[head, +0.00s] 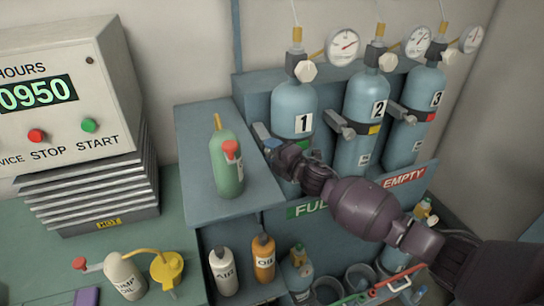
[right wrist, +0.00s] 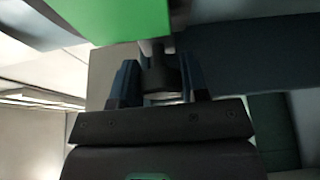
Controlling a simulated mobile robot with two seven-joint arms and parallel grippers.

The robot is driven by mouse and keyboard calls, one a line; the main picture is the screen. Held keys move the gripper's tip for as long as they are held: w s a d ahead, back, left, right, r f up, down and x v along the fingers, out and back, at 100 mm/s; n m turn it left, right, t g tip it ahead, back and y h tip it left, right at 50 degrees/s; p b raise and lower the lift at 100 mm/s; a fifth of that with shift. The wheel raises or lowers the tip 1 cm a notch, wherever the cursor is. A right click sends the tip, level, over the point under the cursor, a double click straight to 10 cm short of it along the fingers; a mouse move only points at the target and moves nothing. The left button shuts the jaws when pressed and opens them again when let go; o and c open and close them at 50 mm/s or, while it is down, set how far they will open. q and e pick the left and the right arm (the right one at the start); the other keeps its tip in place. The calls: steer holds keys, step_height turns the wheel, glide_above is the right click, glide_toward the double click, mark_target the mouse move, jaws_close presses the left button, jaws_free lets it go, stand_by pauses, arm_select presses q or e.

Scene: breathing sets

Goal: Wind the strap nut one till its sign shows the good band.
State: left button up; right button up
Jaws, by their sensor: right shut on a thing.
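Cylinder one (head: 292,105) is pale blue, marked 1, and stands upright at the left of the rack. My right gripper (head: 272,146) reaches in from the right to the left end of its strap. In the right wrist view the two fingers (right wrist: 158,84) are shut on the dark round strap nut (right wrist: 157,75). A bright green panel (right wrist: 110,20) shows close by the nut; it looks like the strap's sign. My left gripper is not in view.
Cylinder two (head: 362,105) has a yellow sign (head: 374,130); cylinder three (head: 415,110) has a red sign (head: 431,117). A green bottle (head: 226,165) stands on the ledge left of my gripper. Several bottles stand below. A compressor panel (head: 60,95) is at far left.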

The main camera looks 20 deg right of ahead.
steer(key=shift+f+m+t+b, duration=0.15)
steer(key=shift+m+t+b, duration=0.3)
steer(key=shift+m, duration=0.45)
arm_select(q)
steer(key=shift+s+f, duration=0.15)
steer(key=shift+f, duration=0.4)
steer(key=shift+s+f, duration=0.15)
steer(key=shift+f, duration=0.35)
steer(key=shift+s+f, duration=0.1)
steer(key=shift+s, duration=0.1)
arm_select(e)
steer(key=o, duration=0.7)
steer(key=shift+c, duration=0.2)
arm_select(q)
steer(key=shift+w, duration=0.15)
